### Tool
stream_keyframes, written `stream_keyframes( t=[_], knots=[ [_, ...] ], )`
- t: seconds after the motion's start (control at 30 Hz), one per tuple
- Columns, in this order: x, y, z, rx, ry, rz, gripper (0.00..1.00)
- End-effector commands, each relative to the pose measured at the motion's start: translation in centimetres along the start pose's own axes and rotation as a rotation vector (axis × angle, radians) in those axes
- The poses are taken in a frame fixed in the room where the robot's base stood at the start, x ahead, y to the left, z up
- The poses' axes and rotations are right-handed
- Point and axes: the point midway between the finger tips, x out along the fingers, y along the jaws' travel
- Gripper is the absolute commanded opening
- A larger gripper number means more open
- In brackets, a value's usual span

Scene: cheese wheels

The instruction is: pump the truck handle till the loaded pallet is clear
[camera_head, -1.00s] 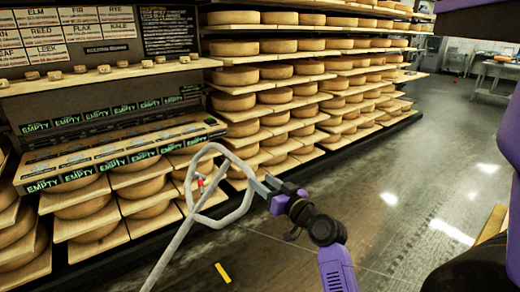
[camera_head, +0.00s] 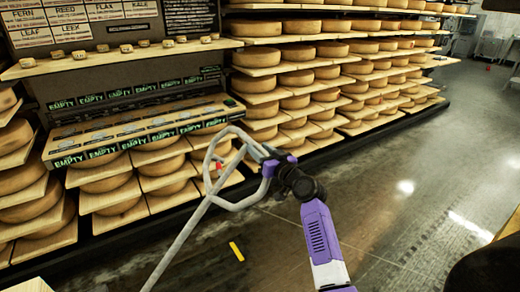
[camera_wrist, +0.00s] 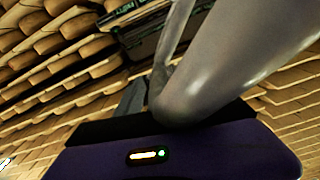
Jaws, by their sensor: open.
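The truck handle is a grey bent-tube loop (camera_head: 208,178) on a slanting shaft (camera_head: 180,245), with a small red lever inside the loop. My gripper (camera_head: 262,157) is at the right side of the loop, its fingers open and overlapping the tube in the head view. In the wrist view the grey tube (camera_wrist: 205,85) crosses close in front of the purple palm; one dark finger shows behind it. Whether the tube sits fully between the fingers I cannot tell. The truck's body and the loaded pallet are not clearly in view.
Shelves of cheese wheels (camera_head: 295,78) line the wall behind the handle. A rack with EMPTY labels (camera_head: 140,140) stands at left. A yellow floor mark (camera_head: 236,251) lies right of the shaft. The floor (camera_head: 390,210) at right is open. A wooden edge (camera_head: 30,286) shows bottom left.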

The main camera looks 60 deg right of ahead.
Motion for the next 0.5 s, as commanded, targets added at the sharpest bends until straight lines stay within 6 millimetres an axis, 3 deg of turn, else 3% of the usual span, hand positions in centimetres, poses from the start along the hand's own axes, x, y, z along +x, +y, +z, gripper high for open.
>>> stream_keyframes(
  t=[0.3, 0.5],
  knots=[
    [0.20, 0.01, 0.03, 0.000, 0.000, 0.000, 0.43],
    [0.17, 0.08, 0.02, 0.000, 0.000, 0.001, 0.04]
  ],
)
